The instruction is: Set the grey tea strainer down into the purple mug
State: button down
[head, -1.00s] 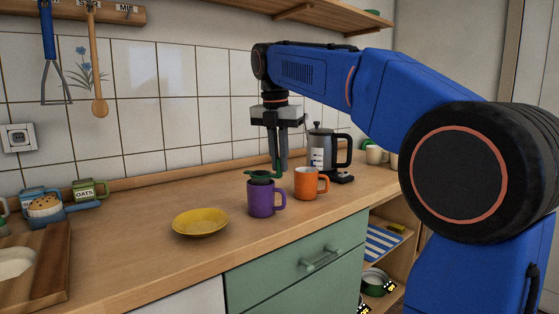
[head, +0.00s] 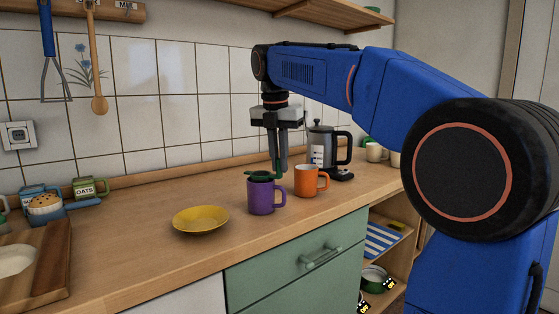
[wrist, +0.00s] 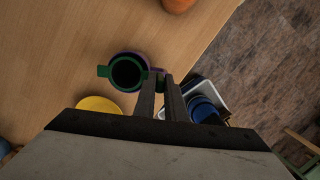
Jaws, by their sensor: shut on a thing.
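The tea strainer (head: 260,176) looks dark green, not grey, with a dark bowl and a small side tab. My gripper (head: 279,168) is shut on its handle from above. The strainer is at the mouth of the purple mug (head: 261,198), its rim level and very close to the mug's rim; I cannot tell whether they touch. The bowl is mostly hidden inside the mug. In the wrist view, the strainer's ring (wrist: 112,73) covers most of the mug's opening, a little purple showing around it, and my gripper (wrist: 160,83) is at its right side.
An orange mug (head: 306,183) stands close right of the purple mug. A yellow plate (head: 200,220) lies to the front left. The counter's front edge is near the purple mug.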

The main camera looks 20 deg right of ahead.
jog(key=shift+f, duration=0.5)
dwell(0.9)
jog(key=c, duration=1.7)
grip_release()
jog(key=shift+c, duration=0.2)
jog(key=shift+r, duration=0.1)
notch_tip(320, 180, up, 7)
jog(key=shift+s+a, duration=0.35)
jog(key=shift+a, duration=0.05)
jog(key=s+d+r, duration=0.2)
jog(key=s, duration=0.1)
jog(key=shift+s+d+r, duration=0.1)
jog(key=shift+d+r, duration=0.15)
jog(key=shift+r, duration=0.1)
